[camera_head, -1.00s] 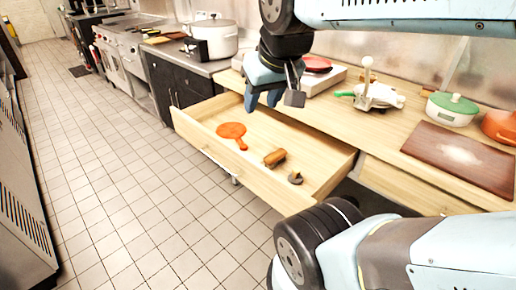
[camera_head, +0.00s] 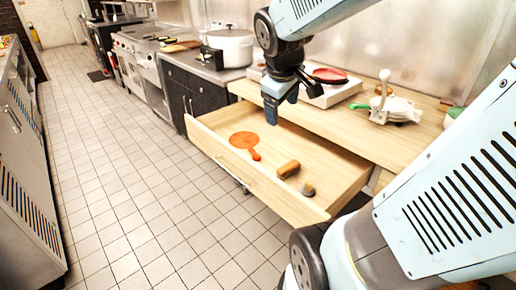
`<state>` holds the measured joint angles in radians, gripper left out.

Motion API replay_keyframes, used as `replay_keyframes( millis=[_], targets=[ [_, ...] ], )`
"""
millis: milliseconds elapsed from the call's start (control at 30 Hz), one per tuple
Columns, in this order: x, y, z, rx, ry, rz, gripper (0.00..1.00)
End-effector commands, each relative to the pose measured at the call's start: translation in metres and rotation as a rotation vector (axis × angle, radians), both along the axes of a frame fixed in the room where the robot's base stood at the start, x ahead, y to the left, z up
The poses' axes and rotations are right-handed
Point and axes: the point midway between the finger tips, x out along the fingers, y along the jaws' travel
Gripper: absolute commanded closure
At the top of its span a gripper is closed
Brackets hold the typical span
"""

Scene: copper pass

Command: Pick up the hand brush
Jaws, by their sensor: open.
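My gripper (camera_head: 282,104) is open and empty, pointing down above the far right part of the pulled-out wooden drawer (camera_head: 240,177). In the drawer lie a flat orange paddle-shaped thing (camera_head: 244,140), a brown rounded block (camera_head: 288,169) and a small grey-brown piece (camera_head: 308,190). The brown block may be the hand brush, but it is too small to tell for sure. It lies below the gripper and nearer to me, clearly apart from the fingers.
The wooden counter (camera_head: 345,128) behind the drawer bears a red pan (camera_head: 329,75) on a white appliance and a white thing with a green handle (camera_head: 394,108). A large pot (camera_head: 229,46) stands further left. The tiled floor (camera_head: 140,190) to the left is clear.

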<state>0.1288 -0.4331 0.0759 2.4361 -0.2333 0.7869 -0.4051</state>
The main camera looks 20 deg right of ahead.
Motion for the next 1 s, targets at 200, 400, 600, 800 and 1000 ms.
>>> replay_keyframes(
  millis=[200, 400, 600, 800, 1000],
  targets=[
    [0.046, -0.026, -0.037, -0.156, 0.147, 0.247, 0.23],
    [0.082, -0.049, -0.078, -0.259, 0.28, 0.497, 0.23],
    [0.114, -0.07, -0.127, -0.324, 0.4, 0.766, 0.23],
    [0.138, -0.087, -0.181, -0.355, 0.495, 1.04, 0.23],
    [0.152, -0.097, -0.221, -0.365, 0.542, 1.245, 0.23]
  ],
)
